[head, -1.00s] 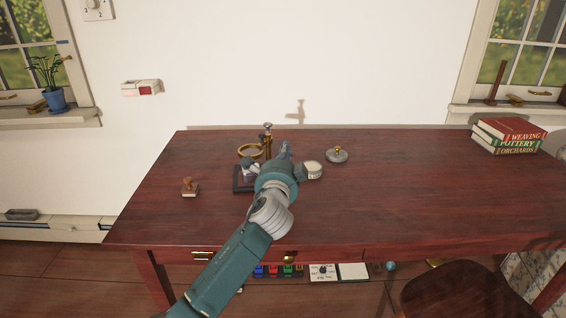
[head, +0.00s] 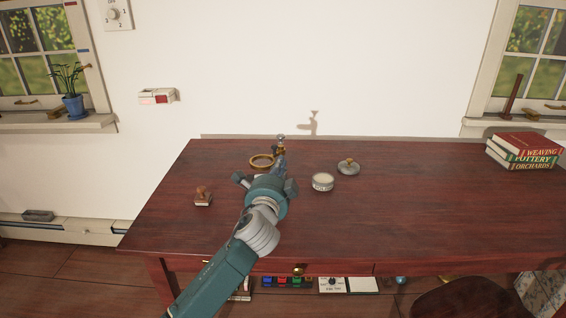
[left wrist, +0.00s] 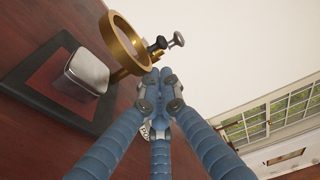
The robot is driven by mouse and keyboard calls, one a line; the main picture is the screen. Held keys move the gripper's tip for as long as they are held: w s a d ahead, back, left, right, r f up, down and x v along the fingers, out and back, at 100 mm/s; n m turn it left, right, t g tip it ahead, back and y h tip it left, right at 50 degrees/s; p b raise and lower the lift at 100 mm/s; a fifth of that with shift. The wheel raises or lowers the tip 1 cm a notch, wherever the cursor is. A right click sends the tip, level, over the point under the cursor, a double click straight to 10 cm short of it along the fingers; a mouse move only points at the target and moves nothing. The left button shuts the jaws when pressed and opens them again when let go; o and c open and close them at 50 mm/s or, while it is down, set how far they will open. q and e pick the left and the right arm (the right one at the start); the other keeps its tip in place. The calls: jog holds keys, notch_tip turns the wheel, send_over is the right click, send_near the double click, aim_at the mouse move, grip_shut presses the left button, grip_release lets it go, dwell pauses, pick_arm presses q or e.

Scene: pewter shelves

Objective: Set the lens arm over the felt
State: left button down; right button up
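The lens arm shows as a brass ring (head: 262,161) at the back left of the desk, beside a knobbed post (head: 281,146). My gripper hides the felt in the head view. My left gripper (head: 280,167), also in the left wrist view (left wrist: 160,84), has its fingertips together near the ring's inner end; contact is unclear. My right gripper is out of view.
A round labelled tin (head: 322,183) stands right of my gripper, with a brass-knobbed grey lid (head: 348,168) behind it. A wooden stamp (head: 203,198) is at left. Books (head: 522,151) are stacked far right. The desk's right half is mostly clear.

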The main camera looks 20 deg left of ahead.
pick_arm(q)
jog(key=shift+s+a, duration=0.1)
jog(key=shift+a, duration=0.25)
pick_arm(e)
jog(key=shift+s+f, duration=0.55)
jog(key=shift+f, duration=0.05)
pick_arm(q)
jog(key=shift+s, duration=0.1)
